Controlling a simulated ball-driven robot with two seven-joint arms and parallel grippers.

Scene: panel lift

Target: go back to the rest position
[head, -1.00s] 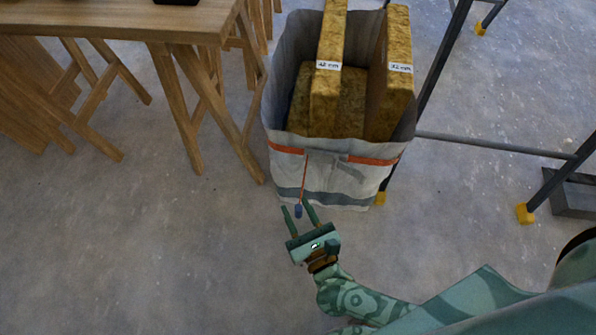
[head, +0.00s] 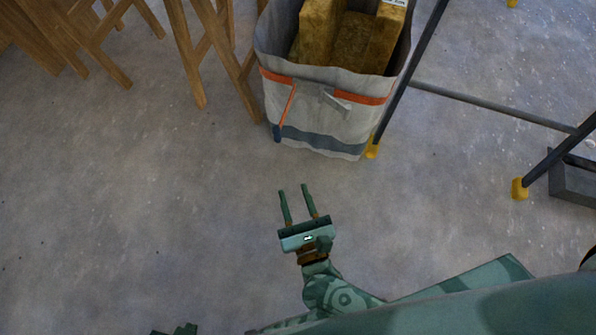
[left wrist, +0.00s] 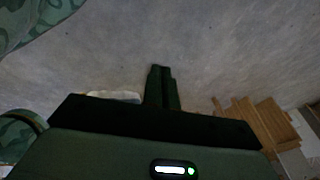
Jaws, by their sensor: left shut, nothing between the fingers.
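My right gripper (head: 298,203) is open and empty over the bare floor in the head view, its two fingers apart and pointing at the bag. A gap of floor shows between its fingertips and the bag. A small green part of my left gripper (head: 178,329) shows at the bottom edge of the head view. In the left wrist view its fingers (left wrist: 160,70) are together with nothing between them, and floor lies beyond them. The rest of my left arm is mostly out of the head view.
A grey-white bag (head: 310,112) holds yellow-brown slabs (head: 350,42). Wooden trestle legs (head: 187,60) stand left, dark metal legs with yellow feet (head: 519,189) right. The floor at lower left is clear.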

